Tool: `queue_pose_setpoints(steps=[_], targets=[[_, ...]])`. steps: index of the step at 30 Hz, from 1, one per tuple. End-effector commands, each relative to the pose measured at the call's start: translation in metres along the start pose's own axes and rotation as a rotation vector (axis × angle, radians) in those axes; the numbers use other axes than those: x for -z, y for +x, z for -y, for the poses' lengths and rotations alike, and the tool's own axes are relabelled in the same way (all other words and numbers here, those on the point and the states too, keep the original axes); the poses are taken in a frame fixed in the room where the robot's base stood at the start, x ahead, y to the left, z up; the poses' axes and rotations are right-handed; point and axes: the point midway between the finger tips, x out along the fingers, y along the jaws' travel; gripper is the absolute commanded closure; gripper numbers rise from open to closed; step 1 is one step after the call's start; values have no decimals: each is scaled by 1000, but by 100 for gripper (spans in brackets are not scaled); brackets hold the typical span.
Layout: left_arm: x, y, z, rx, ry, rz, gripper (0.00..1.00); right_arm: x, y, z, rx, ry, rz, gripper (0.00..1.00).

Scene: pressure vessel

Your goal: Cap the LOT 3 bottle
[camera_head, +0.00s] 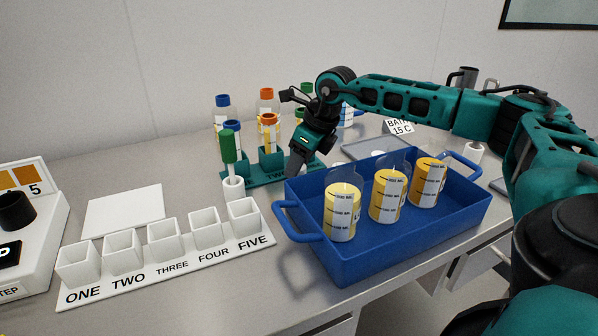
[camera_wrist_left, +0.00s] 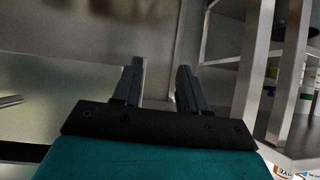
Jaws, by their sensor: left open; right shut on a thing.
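A teal rack (camera_head: 251,178) marked TWO holds bottles with blue, orange and green caps, among them a blue-capped bottle (camera_head: 222,110) and an orange-capped bottle (camera_head: 266,103). Three yellow bottles with white labels stand in a blue tray: left (camera_head: 342,213), middle (camera_head: 388,197) and right (camera_head: 429,183). I cannot read a LOT 3 mark on any bottle. My right gripper (camera_head: 297,165) points down at the rack's right end, beside the tray's far left corner. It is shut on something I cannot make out. My left gripper (camera_wrist_left: 158,82) is open and empty in the left wrist view.
The blue tray (camera_head: 400,243) has raised walls and end handles. A white holder (camera_head: 170,265) with cups labelled ONE to FIVE stands front left. A green-handled tool (camera_head: 229,148) stands upright in a white holder. A white card (camera_head: 124,210) lies on the bench behind the cups.

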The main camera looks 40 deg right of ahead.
Motion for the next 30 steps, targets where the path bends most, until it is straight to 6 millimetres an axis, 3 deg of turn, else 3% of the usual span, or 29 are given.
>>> queue_pose_setpoints(steps=[9,15,21,30], targets=[[3,-6,4,9,2,0,57,-36,-85,0,1,-1,8,84],[6,-9,4,10,2,2,57,-54,-128,0,0,-1,4,84],[8,-11,4,9,2,5,57,-63,-150,0,0,-1,1,84],[8,-11,3,6,2,8,57,-65,-156,0,1,-1,0,84]])
